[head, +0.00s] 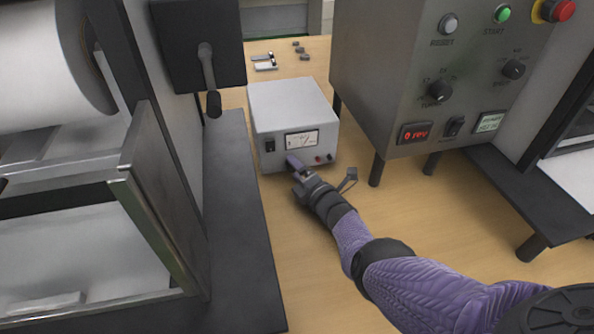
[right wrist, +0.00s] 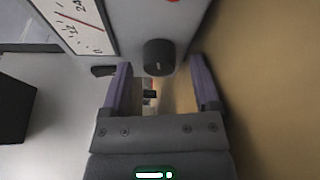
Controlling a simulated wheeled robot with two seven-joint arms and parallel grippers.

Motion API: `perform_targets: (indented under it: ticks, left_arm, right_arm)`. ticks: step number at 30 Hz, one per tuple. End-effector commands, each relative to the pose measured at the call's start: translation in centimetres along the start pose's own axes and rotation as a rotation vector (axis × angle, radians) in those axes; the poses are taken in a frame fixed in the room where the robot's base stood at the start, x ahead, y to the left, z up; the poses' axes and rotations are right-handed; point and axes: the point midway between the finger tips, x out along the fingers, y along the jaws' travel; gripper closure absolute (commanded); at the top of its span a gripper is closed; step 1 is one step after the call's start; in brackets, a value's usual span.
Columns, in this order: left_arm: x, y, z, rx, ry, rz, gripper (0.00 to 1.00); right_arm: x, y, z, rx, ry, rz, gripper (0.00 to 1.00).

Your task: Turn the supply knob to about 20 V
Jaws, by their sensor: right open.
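The power supply (head: 290,105) is a light grey box on the wooden table. Its front has a white analog meter (head: 302,140), a black rocker switch (head: 270,146) and red and black terminals at lower right. My right gripper (head: 292,162) is at the lower front of the box and hides the supply knob in the head view. In the right wrist view the black knob (right wrist: 159,57) is just ahead of the open fingers (right wrist: 160,74), in line with the gap. Nothing is held. The meter (right wrist: 78,22) is partly seen with a red needle; I cannot read its value. My left gripper is out of view.
A grey control cabinet (head: 405,60) with knobs, buttons and a red display stands on legs to the right. A dark machine with a lever (head: 208,75) stands at left. Small parts (head: 265,62) lie behind the supply. Bare table (head: 310,270) lies in front.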

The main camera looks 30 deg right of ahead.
Motion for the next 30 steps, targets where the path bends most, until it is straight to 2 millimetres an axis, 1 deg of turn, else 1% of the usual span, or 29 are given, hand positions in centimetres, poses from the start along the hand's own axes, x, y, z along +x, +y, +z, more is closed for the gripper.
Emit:
perform_targets:
  ticks: [2,5,9,12,15,18,23,30]
  left_arm:
    - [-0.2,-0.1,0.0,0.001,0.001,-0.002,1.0]
    - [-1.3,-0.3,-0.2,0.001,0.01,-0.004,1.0]
    - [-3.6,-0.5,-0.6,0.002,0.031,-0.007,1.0]
    - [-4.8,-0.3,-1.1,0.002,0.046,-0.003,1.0]
    - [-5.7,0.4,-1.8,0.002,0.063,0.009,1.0]
    - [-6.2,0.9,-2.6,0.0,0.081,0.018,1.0]
    - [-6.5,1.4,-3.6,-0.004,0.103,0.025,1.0]
    - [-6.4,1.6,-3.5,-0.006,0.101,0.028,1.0]
  right_arm:
    - [-0.2,0.1,0.0,0.0,0.0,0.0,0.2]
    - [-1.2,0.4,0.1,0.001,0.0,-0.001,0.2]
    - [-4.0,0.8,0.1,0.002,0.0,-0.001,0.2]
    - [-6.1,0.6,0.1,0.0,-0.001,-0.001,0.2]
    - [-7.8,0.5,0.1,0.0,-0.001,-0.001,0.2]
    - [-9.1,0.3,0.1,0.001,-0.001,-0.001,0.2]
    - [-9.9,0.0,0.0,0.0,0.0,0.0,0.2]
    - [-9.9,-0.1,0.0,0.0,0.0,0.0,0.2]
